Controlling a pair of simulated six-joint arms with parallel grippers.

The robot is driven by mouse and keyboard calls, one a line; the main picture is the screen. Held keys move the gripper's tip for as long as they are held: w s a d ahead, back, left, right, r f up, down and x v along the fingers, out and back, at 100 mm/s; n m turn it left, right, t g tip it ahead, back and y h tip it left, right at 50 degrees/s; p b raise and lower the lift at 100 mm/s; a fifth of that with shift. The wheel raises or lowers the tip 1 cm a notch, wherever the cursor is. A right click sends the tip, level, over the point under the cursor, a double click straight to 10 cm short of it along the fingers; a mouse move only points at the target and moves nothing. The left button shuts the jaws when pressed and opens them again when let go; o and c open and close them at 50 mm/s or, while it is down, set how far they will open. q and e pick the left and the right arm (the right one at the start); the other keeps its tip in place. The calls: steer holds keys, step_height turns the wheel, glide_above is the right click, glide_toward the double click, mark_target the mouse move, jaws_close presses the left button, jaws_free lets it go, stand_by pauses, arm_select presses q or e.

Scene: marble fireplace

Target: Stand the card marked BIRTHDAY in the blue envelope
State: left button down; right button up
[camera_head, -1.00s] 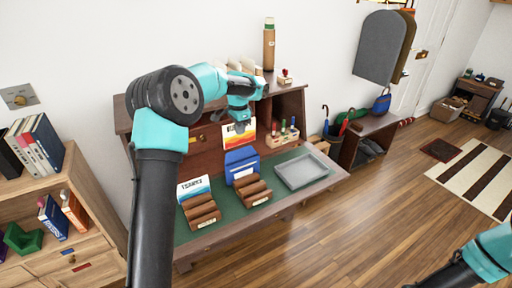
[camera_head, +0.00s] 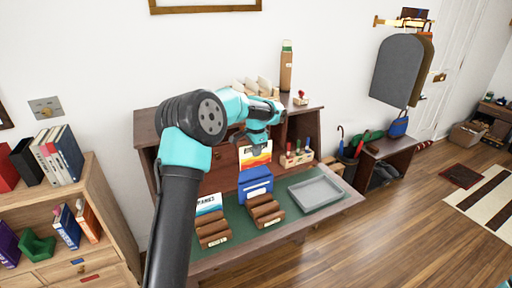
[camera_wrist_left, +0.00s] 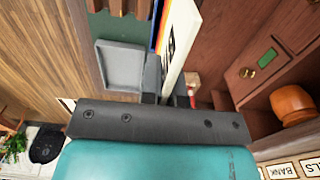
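A card with red, orange and yellow bands (camera_head: 257,157) hangs upright from my left gripper (camera_head: 257,142). The gripper's fingers are shut on its upper edge. In the left wrist view the card (camera_wrist_left: 178,40) runs between the fingers (camera_wrist_left: 167,84); its lettering is too small and steep to read. The blue envelope (camera_head: 256,187) stands upright in a brown slotted rack (camera_head: 264,208) on the desk. The card shows just above and behind the envelope's top edge; I cannot tell whether its lower edge is inside.
A white and blue card reading THANKS (camera_head: 208,204) stands in another brown rack (camera_head: 213,233) to the left. A grey tray (camera_head: 316,194) lies right on the green desk mat (camera_head: 237,220). A wooden pen holder (camera_head: 297,158) stands behind the tray. A bookshelf (camera_head: 95,225) is at far left.

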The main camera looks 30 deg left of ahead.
mark_target(256, 163)
arm_select(q)
steer(key=shift+f, duration=3)
steer(key=shift+f, duration=2.95)
steer(key=c, duration=1.3)
jaws_free()
steer(key=shift+o, duration=0.2)
steer(key=shift+r, duration=4.55)
